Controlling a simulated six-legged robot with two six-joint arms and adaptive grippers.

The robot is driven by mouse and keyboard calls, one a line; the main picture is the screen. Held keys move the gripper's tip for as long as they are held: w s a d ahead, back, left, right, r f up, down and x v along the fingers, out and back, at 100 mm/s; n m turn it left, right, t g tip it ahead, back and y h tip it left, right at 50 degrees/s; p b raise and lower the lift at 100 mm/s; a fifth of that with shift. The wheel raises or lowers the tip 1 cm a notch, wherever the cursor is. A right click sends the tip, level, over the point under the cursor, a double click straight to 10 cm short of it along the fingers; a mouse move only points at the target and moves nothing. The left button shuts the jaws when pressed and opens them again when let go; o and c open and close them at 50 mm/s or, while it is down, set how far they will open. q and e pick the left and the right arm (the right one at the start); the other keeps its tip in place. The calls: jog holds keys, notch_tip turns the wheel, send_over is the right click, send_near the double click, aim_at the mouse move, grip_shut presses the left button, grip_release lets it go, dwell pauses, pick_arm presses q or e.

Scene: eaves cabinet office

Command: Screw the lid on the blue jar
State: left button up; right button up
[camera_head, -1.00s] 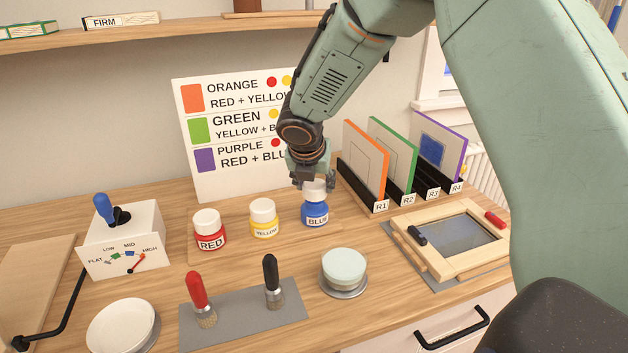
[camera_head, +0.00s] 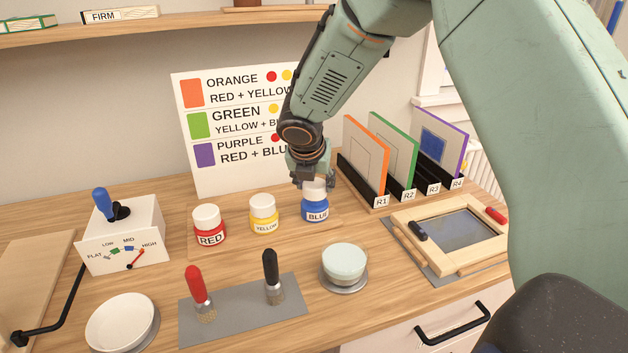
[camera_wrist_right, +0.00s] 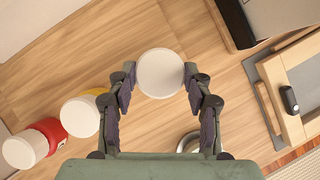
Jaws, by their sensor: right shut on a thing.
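The blue jar (camera_head: 315,208) stands upright on the wooden counter, at the right end of a row of jars. Its white lid (camera_head: 314,187) sits on top of the jar; whether the threads are engaged cannot be told. My right gripper (camera_head: 313,180) comes down from above and is shut on the lid. In the right wrist view the round white lid (camera_wrist_right: 160,73) lies between the two fingertips of my right gripper (camera_wrist_right: 158,78) and hides the jar below it. My left gripper is not in view.
A yellow jar (camera_head: 264,222) and a red jar (camera_head: 210,235), both with white lids, stand to the left. A rack (camera_head: 377,198) of coloured frames is close on the right.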

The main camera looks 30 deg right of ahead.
jog(key=shift+f+b, duration=0.35)
jog(key=shift+f, duration=0.25)
jog(key=o, duration=1)
jog(key=v, duration=1.2)
jog(key=shift+a, duration=0.1)
